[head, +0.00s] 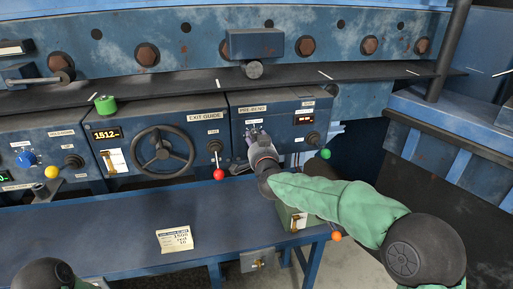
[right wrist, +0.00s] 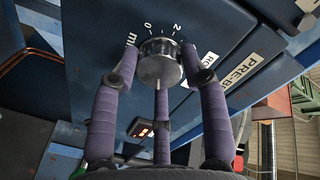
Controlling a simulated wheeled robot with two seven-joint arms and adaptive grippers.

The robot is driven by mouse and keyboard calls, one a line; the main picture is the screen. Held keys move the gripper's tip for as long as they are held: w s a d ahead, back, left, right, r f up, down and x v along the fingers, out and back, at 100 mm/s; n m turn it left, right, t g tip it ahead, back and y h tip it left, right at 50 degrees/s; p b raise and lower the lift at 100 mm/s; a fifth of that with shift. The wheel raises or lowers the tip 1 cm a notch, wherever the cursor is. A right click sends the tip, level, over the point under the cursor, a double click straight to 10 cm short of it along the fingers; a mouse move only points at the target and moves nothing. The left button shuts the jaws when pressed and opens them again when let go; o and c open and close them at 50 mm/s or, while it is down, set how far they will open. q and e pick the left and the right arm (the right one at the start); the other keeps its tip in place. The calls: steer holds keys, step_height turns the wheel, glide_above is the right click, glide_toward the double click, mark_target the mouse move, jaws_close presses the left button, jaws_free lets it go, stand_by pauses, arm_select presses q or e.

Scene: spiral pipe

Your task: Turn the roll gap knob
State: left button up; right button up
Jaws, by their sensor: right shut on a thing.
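The roll gap knob (right wrist: 159,64) is a round silver metal knob on a blue panel, with a scale marked 0, 2 and mm beside it. Its label is partly hidden and starts with "RO". My right gripper (right wrist: 160,75) has its purple fingers closed around the knob, one on each side and one below it in the picture. In the head view my right gripper (head: 255,133) is at the PRE-BEND panel (head: 283,106) and hides the knob. My left gripper is out of view.
A red-ball lever (head: 218,174) stands left of my right gripper, and a green-ball lever (head: 325,154) to its right. A handwheel (head: 162,151) is on the EXIT GUIDE panel. A blue bench (head: 120,225) with a paper note (head: 175,240) lies below.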

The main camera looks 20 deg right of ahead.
steer(key=shift+a+f+m+y+b, duration=0.1)
steer(key=shift+f+m+y+b, duration=0.05)
steer(key=shift+m+b, duration=0.75)
steer(key=shift+f+m+y+b, duration=0.15)
steer(key=shift+m+b, duration=0.5)
steer(key=shift+m, duration=0.45)
steer(key=o, duration=1.1)
steer(key=shift+r, duration=0.15)
steer(key=shift+o, duration=0.2)
steer(key=shift+r, duration=0.1)
steer(key=s, duration=1.2)
steer(key=shift+a+r, duration=0.3)
steer(key=shift+a, duration=0.05)
